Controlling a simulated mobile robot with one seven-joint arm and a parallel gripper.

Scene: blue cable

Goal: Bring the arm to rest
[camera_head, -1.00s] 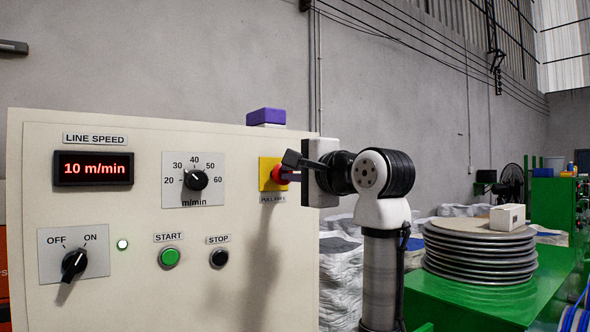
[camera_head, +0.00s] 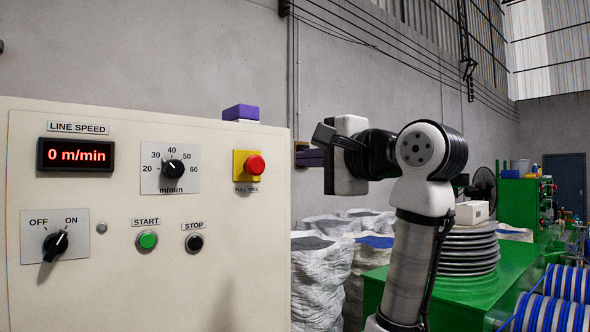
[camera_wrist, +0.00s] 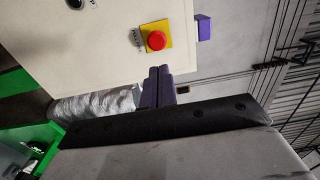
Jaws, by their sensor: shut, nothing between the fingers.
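My gripper (camera_head: 311,158) is to the right of the cream control panel (camera_head: 110,275), clear of it, pointing left. In the wrist view its purple fingers (camera_wrist: 158,86) are together with nothing between them. The red emergency button (camera_head: 256,166) on its yellow plate is left of the fingers, with a gap between. It also shows beyond the fingers in the wrist view (camera_wrist: 156,41). The speed display (camera_head: 77,154) reads 0 m/min. The selector switch (camera_head: 56,245) has its pointer towards ON. The small lamp (camera_head: 102,227) beside it is unlit.
White sacks (camera_head: 318,285) stand behind and below my arm. A green bench (camera_head: 470,298) with a stack of discs (camera_head: 470,250) is on the right, close to my arm. Blue cable reels (camera_head: 570,285) stand at the lower right. A grey wall is behind.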

